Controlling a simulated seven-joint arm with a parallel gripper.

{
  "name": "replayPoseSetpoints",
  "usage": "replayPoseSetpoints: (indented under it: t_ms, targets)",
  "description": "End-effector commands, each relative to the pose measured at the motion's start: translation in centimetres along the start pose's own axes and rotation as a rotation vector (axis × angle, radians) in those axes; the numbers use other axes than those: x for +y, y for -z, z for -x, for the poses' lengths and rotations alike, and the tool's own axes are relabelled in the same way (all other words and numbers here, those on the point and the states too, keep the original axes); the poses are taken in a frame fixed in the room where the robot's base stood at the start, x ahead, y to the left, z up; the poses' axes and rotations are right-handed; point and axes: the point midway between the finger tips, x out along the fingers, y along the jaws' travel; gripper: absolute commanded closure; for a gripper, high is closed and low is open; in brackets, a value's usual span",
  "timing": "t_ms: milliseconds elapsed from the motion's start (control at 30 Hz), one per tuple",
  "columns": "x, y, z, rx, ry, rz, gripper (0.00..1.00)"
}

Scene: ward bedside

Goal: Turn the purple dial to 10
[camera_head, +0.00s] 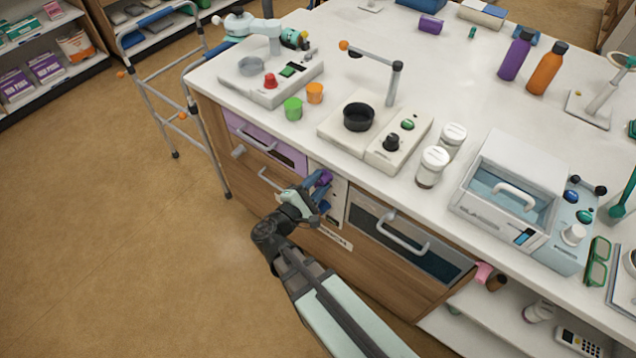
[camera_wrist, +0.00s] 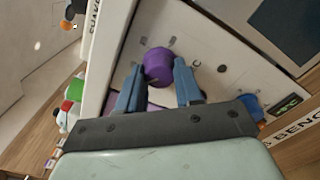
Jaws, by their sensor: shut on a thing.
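The purple dial (camera_head: 325,177) is on a white upright panel (camera_head: 340,189) in the front of the counter, between a lilac drawer and a glass-fronted door. In the wrist view the dial (camera_wrist: 158,64) sits between the two blue fingers of my gripper (camera_wrist: 159,76), which is shut on it. My gripper (camera_head: 318,188) also shows at the panel in the head view, partly covering it. Small marks surround the dial in the wrist view, but their numbers and the dial's setting are too small to read.
A blue knob (camera_wrist: 248,105) and a small dark display with green digits (camera_wrist: 287,103) are on the same panel. The lilac drawer (camera_head: 266,146) and the glass door's handle (camera_head: 402,234) flank it. A walking frame (camera_head: 187,75) stands left. Floor before the counter is clear.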

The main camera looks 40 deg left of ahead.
Motion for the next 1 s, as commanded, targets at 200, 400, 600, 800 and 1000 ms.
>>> replayPoseSetpoints:
  t_ms: [200,400,600,800,1000]
  targets:
    - [0.01,0.0,0.02,0.0,0.001,-0.176,0.96]
    - [0.03,0.0,0.02,0.0,0.001,-0.295,0.96]
    - [0.04,0.0,0.02,0.0,0.001,-0.366,0.96]
    - [0.04,-0.01,0.02,0.0,0.001,-0.396,0.96]
    - [0.03,-0.01,0.02,0.001,0.001,-0.399,0.96]
